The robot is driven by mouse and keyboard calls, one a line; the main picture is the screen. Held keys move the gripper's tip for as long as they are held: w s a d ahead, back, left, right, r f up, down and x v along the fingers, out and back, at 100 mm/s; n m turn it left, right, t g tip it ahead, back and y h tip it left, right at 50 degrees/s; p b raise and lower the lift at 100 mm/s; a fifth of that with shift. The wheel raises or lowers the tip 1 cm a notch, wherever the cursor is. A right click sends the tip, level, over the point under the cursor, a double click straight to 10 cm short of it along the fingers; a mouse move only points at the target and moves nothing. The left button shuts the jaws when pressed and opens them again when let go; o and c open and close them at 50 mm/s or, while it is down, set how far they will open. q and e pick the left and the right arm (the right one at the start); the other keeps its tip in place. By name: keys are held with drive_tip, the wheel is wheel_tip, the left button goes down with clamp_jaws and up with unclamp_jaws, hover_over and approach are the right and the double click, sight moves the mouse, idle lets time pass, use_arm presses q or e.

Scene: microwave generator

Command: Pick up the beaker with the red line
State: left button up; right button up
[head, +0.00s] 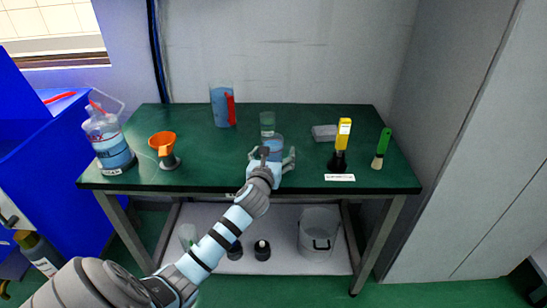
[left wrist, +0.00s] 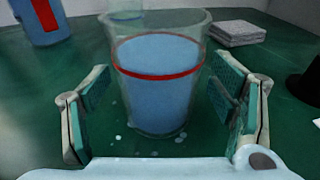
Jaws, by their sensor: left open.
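The beaker with the red line (left wrist: 157,90) is clear glass, upright on the green table, and holds blue liquid up to near the red ring. In the head view the beaker (head: 273,145) is partly hidden by my left gripper (head: 272,163). In the left wrist view my left gripper (left wrist: 163,118) is open, with one finger on each side of the beaker and a visible gap on both sides. I cannot tell how far the fingers reach past its near wall. My right gripper is not in view.
A smaller glass beaker (head: 267,123) stands just behind. A grey cloth stack (head: 325,132), a yellow device (head: 342,140) and a green brush (head: 382,147) stand right.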

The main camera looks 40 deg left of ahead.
use_arm(q)
drive_tip(key=shift+s+r, duration=0.1)
drive_tip(key=c, duration=1.4)
drive_tip(key=shift+r+p, duration=0.45)
drive_tip(key=shift+r, duration=0.3)
wheel_tip(320, 180, up, 25)
drive_tip(key=p, duration=1.7)
drive_tip(key=shift+f+p, duration=0.2)
drive_tip(key=shift+p, duration=0.2)
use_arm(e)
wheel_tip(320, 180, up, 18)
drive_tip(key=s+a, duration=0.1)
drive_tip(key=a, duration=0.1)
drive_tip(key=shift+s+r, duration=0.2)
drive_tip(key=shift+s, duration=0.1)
